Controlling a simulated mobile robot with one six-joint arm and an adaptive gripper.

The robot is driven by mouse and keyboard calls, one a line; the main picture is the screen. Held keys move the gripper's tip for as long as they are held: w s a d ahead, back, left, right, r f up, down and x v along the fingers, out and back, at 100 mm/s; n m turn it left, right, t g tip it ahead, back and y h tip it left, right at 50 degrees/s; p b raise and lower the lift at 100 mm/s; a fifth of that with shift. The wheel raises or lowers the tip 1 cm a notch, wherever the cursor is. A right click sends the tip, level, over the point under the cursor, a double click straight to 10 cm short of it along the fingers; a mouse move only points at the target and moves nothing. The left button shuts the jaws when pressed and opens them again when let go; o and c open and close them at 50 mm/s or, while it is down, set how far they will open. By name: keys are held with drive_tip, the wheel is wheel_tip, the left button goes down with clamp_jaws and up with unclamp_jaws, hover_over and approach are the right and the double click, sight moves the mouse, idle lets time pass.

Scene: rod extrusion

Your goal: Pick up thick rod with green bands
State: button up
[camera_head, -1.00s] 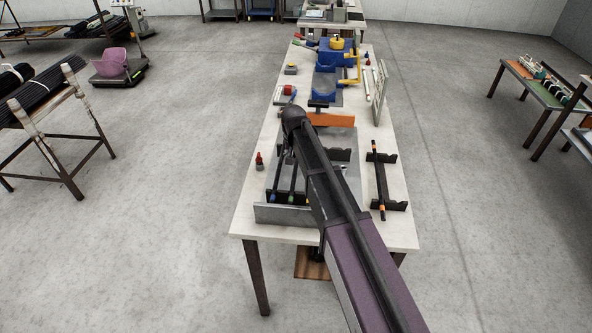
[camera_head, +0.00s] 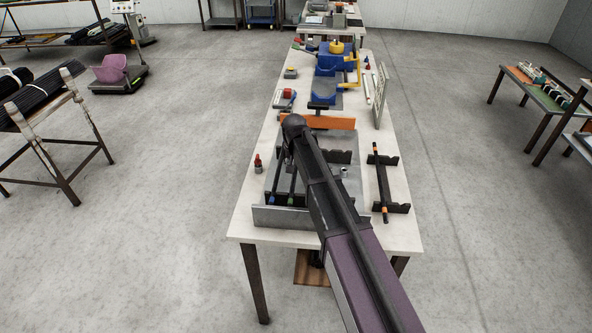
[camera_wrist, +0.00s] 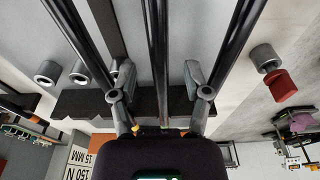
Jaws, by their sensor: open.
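The rod with a green band (camera_head: 291,187) is dark and lies in the holder on the near part of the workbench. A blue-banded rod (camera_head: 275,185) lies to its left. In the wrist view three dark rods run side by side. My gripper (camera_wrist: 157,76) is open, with its two fingers apart on either side of the middle rod (camera_wrist: 157,40). In the head view my arm hides the gripper and part of the holder.
A second black stand with an orange-banded rod (camera_head: 383,178) is to the right. An orange plate (camera_head: 330,122) and a blue vise (camera_head: 325,90) are farther back. A metal plate (camera_head: 280,216) edges the near side.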

clamp_jaws()
drive_tip(key=shift+r, duration=0.1)
idle(0.4)
wheel_tip(320, 180, up, 18)
drive_tip(key=p, duration=1.8)
wheel_tip(320, 180, down, 2)
drive_tip(key=shift+f+b, duration=0.25)
drive_tip(key=shift+b, duration=0.9)
